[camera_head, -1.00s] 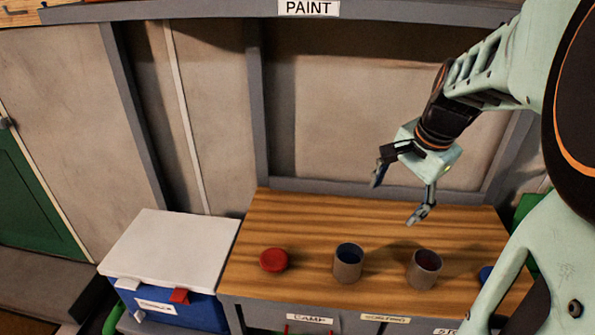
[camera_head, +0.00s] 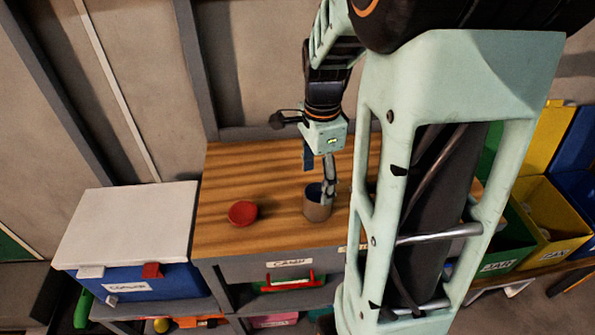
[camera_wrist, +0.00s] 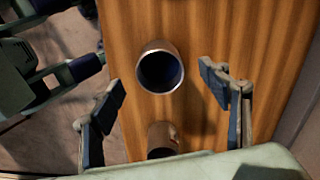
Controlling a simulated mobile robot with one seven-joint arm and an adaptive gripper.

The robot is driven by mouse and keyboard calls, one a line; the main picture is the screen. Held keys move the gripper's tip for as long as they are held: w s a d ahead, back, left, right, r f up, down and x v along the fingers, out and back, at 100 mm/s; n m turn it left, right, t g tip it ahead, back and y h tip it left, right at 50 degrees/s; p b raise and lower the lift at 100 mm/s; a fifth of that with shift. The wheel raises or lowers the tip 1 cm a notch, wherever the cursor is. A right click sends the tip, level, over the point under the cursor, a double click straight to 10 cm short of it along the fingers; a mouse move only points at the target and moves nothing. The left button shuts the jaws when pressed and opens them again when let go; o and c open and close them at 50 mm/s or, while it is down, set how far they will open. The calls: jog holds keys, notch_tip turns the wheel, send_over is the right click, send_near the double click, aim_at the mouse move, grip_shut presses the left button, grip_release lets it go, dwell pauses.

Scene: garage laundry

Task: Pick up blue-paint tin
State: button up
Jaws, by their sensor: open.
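The blue-paint tin (camera_head: 316,211), a grey-brown open tin with a dark blue inside, stands upright on the wooden bench. In the wrist view the blue-paint tin (camera_wrist: 160,72) lies just ahead of and between the fingertips. My gripper (camera_head: 317,182) is above and close to the tin, pointing down, with one finger overlapping its rim in the head view. In the wrist view my gripper (camera_wrist: 163,85) is open and empty, a finger on each side. I cannot tell if a finger touches the tin.
A second tin (camera_wrist: 162,140) stands nearby, partly hidden by my gripper body; my arm hides it in the head view. A red lid (camera_head: 242,213) lies left on the bench (camera_head: 225,175). A blue cooler with a white lid (camera_head: 128,226) stands left; coloured bins (camera_head: 553,215) stand right.

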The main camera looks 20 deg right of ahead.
aim_at(319, 193)
jog(key=f, duration=0.5)
jog(key=shift+s+d+f, duration=0.1)
jog(key=shift+d+f, duration=0.05)
jog(key=shift+d, duration=0.05)
jog(key=c, duration=1.5)
